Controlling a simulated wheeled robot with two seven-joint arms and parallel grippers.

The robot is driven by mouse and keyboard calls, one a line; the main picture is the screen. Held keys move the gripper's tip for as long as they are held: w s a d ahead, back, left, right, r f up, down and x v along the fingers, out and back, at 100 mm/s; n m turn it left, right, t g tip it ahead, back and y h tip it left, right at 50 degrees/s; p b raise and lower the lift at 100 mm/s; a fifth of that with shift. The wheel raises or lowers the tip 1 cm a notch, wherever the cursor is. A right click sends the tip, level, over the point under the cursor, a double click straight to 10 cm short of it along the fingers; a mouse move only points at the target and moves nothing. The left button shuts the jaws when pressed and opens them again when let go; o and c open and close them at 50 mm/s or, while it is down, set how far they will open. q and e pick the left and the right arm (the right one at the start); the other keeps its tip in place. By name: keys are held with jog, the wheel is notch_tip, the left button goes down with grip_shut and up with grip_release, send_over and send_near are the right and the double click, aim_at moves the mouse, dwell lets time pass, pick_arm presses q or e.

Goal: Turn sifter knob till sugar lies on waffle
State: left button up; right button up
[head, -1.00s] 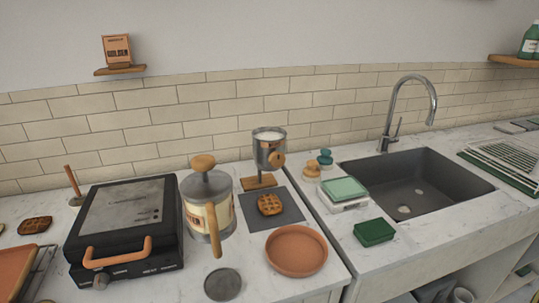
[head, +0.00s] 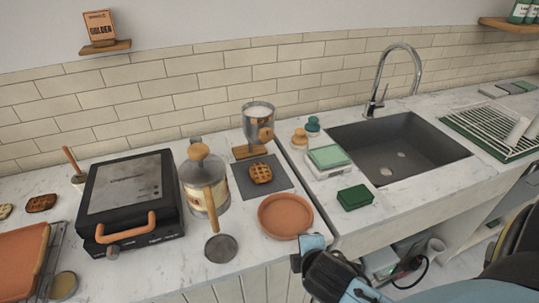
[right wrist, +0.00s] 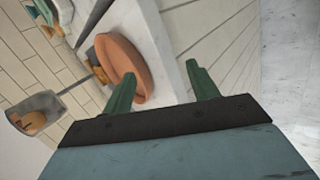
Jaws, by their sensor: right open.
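The sifter (head: 257,116) is a clear metal-rimmed cup on a stand with white sugar inside. Its round orange knob (head: 266,134) faces the front. The brown waffle (head: 261,173) lies on a dark grey mat (head: 282,178) in front of the stand; no white shows on it. My right gripper (head: 307,252) is low at the counter's front edge, right of the terracotta plate and well away from the knob. In the right wrist view its green fingers (right wrist: 160,88) are apart and empty, and the sifter (right wrist: 40,110) shows at the left. My left gripper is not seen.
The terracotta plate (head: 285,216) lies between my right gripper and the mat. A canister with a wooden knob (head: 204,182) and a black waffle iron (head: 130,195) stand to the left. A scale (head: 328,160), green box (head: 355,197) and sink (head: 400,145) are to the right.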

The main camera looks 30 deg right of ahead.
jog(key=w+d+r+n+t+h, duration=0.2)
jog(key=w+d+r+n+t, duration=0.15)
jog(key=w+r+n, duration=0.4)
jog(key=n+t+y+p, duration=0.15)
jog(key=n+t, duration=0.45)
jog(key=n, duration=1)
send_near(267, 137)
jog(key=shift+m, duration=0.25)
jog(key=x, duration=0.8)
jog(key=shift+w+d+f, duration=0.1)
jog(key=shift+w, duration=0.1)
jog(key=c, duration=1)
